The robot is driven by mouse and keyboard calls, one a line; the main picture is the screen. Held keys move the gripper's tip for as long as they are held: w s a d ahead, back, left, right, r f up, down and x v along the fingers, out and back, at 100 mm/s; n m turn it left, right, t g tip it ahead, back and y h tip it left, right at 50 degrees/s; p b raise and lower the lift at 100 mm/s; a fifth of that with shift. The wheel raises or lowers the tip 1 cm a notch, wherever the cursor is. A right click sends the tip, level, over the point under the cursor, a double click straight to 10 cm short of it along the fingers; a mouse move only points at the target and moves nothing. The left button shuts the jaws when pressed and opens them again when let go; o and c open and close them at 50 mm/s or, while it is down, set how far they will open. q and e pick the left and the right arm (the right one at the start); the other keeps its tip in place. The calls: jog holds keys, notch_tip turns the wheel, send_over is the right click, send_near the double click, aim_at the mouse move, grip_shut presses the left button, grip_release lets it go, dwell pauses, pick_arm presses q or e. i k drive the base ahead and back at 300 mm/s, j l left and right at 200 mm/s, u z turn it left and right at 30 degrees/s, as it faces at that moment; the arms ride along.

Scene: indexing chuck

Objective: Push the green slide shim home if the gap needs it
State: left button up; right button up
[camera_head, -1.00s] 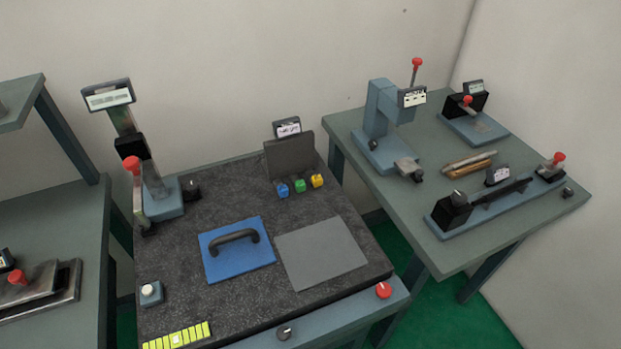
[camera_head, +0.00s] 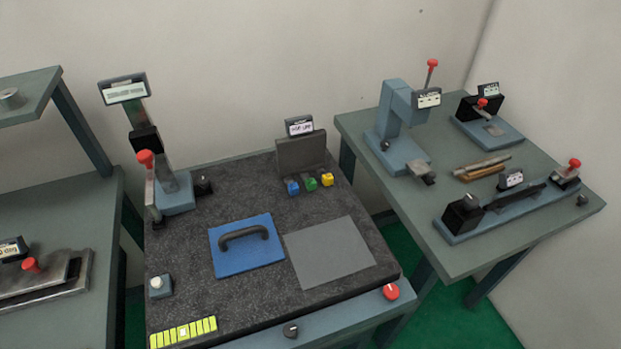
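The green slide shim (camera_head: 311,184) is the middle of three small coloured blocks at the front of a dark upright plate fixture (camera_head: 301,154) on the black table. A blue block (camera_head: 292,188) is left of it and a yellow block (camera_head: 327,179) right of it. A small display (camera_head: 299,127) tops the fixture; its text is too small to read surely. How far each block sits in, and any gap, cannot be told. Neither of my grippers is in view.
A blue plate with a dark handle (camera_head: 246,246) and a grey mat (camera_head: 329,252) lie mid-table. A column gauge with a red knob (camera_head: 145,157) stands at left. A red button (camera_head: 391,292) is on the front edge. A side table (camera_head: 470,262) holds several devices.

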aim_at(310, 184)
jog(key=k+l+u, duration=0.15)
jog(key=k+u, duration=0.15)
jog(key=u, duration=0.2)
jog(key=k+u, duration=0.3)
jog(key=u, duration=0.15)
